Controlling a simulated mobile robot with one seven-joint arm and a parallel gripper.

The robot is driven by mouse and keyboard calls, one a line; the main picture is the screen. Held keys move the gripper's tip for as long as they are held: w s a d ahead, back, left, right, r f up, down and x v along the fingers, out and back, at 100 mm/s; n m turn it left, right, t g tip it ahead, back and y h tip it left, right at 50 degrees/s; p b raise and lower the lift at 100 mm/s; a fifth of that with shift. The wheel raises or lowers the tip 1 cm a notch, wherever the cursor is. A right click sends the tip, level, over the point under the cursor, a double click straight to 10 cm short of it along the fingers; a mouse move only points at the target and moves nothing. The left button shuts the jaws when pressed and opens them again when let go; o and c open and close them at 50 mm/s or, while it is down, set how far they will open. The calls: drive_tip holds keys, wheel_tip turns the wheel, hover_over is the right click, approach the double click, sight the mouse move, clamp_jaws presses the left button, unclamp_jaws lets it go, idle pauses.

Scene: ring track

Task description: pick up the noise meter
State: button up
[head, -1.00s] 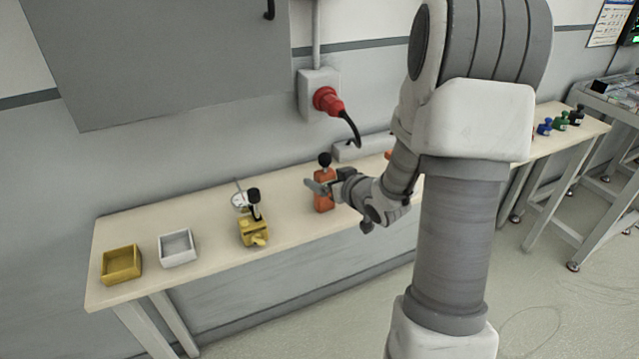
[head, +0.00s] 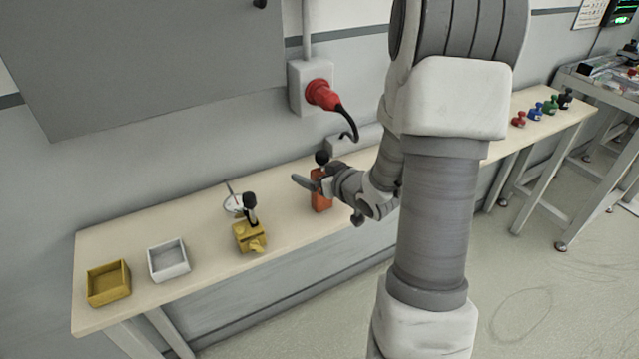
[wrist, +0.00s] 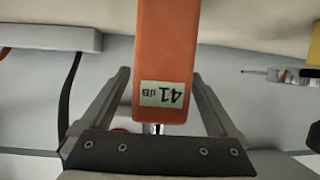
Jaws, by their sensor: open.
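The noise meter (head: 320,203) is an orange upright body with a black ball on top, standing on the long bench. In the wrist view the orange noise meter (wrist: 165,55) appears upside down, with a small display reading 41 dB. My gripper (head: 312,184) is at its upper part, and the arm comes in from the right. In the wrist view my gripper (wrist: 158,90) is open, with one finger on each side of the meter and a visible gap to each. The black ball is hidden in the wrist view.
On the bench (head: 205,228), left of the meter, stand a yellow clamp-like device (head: 249,235), a dial gauge (head: 235,204), a white tray (head: 168,261) and a yellow tray (head: 108,283). A red plug (head: 322,95) with a black cable is on the wall behind.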

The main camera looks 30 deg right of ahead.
clamp_jaws()
idle(0.3)
